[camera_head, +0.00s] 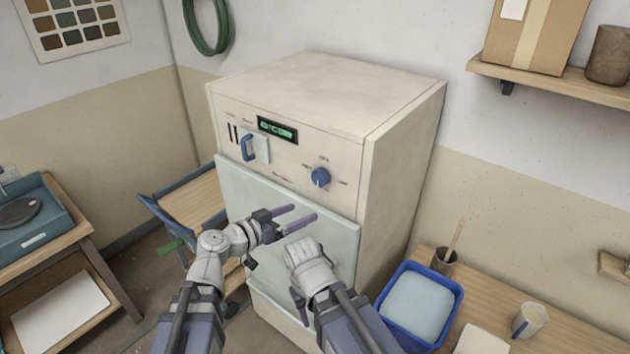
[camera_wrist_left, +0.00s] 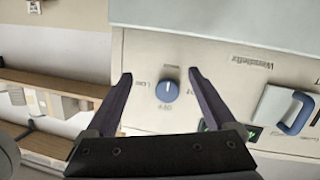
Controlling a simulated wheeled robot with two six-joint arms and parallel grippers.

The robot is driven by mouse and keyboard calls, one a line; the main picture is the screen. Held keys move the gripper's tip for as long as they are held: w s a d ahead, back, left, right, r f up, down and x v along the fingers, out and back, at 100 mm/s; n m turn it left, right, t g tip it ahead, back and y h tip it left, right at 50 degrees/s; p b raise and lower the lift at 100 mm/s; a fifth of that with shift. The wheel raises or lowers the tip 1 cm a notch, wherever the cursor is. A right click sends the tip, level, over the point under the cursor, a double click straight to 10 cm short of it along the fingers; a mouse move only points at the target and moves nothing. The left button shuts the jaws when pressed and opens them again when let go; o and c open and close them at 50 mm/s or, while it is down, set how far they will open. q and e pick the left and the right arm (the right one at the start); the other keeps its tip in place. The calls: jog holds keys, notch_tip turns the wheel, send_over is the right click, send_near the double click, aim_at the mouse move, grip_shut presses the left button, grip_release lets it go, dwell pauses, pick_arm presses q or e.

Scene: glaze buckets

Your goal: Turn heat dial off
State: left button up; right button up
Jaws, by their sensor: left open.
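The heat dial (camera_head: 320,177) is a round blue knob on the upper right of the cream kiln's front panel. The left wrist view shows the dial (camera_wrist_left: 167,91) between my left gripper's fingers, with printed labels around it and a pale pointer mark. My left gripper (camera_head: 305,217) is open, its two purple fingers apart, below and to the left of the dial in the head view. It does not touch the dial.
The cream kiln (camera_head: 330,90) has a green-lit display (camera_head: 277,129) and a blue-handled switch (camera_head: 250,148) left of the dial. A blue tub (camera_head: 420,300) stands on the wooden table at right.

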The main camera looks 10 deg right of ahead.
aim_at(317, 179)
pick_arm(q)
jog(key=shift+w+d+r+t+h, duration=0.15)
jog(key=shift+w+d+r+t, duration=0.3)
jog(key=shift+w+d+r, duration=0.45)
jog(key=shift+w+d+r+t+h, duration=0.1)
jog(key=shift+w+d+r+t, duration=0.45)
jog(key=shift+w+d, duration=0.65)
jog(key=shift+w+d+r+t+h, duration=0.15)
jog(key=shift+w+d+r+t, duration=0.25)
jog(key=shift+w+d+r, duration=0.7)
jog(key=shift+w+a+f, duration=0.25)
jog(key=shift+a+f, duration=0.05)
jog(key=shift+a, duration=0.1)
jog(key=c, duration=1.4)
jog(key=shift+n, duration=0.5)
